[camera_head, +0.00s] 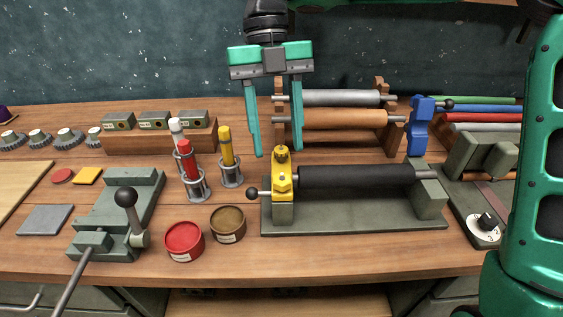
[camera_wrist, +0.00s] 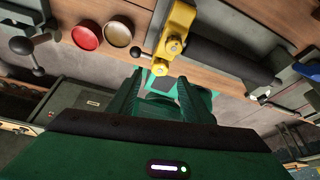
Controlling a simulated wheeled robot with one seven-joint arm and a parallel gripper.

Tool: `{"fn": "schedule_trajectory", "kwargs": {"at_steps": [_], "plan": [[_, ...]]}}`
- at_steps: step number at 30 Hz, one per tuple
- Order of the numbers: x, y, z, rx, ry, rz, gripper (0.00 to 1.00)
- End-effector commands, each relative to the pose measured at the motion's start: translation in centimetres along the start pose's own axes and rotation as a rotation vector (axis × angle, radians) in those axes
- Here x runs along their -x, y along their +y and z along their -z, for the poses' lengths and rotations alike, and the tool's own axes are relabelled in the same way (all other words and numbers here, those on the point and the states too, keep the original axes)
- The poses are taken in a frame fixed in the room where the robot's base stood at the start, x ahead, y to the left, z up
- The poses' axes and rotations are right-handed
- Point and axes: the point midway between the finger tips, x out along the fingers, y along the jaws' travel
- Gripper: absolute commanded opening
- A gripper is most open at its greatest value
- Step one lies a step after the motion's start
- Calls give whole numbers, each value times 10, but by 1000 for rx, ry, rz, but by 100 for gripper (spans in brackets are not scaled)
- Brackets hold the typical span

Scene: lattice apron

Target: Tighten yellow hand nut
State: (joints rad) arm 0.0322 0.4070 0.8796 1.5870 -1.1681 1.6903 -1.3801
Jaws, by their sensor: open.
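The bracket stands on a grey-green base (camera_head: 345,214). My gripper (camera_head: 278,152) is open with nothing held. Its fingers point down and appear on either side of the nut in the head view; depth there is hard to judge. In the wrist view the bracket (camera_wrist: 180,20) and nut (camera_wrist: 173,46) lie beyond the fingertips (camera_wrist: 172,80), not clearly between them.
A rack of rollers (camera_head: 335,118) stands just behind, with a blue clamp (camera_head: 420,125) at its right. Left are upright red, white and yellow tubes (camera_head: 226,150), a red tin (camera_head: 184,240) and a brown tin (camera_head: 228,223). A black ball lever (camera_head: 253,191) sticks out left of the bracket.

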Motion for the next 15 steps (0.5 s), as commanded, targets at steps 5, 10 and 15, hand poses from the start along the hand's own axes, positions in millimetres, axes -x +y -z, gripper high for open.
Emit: {"fn": "schedule_trajectory", "kwargs": {"at_steps": [5, 10, 15], "plan": [[-10, 2, 1, 0, 6, 8, 45], [-18, 2, 1, 0, 10, 12, 45], [-25, 2, 1, -1, 9, 11, 45]]}}
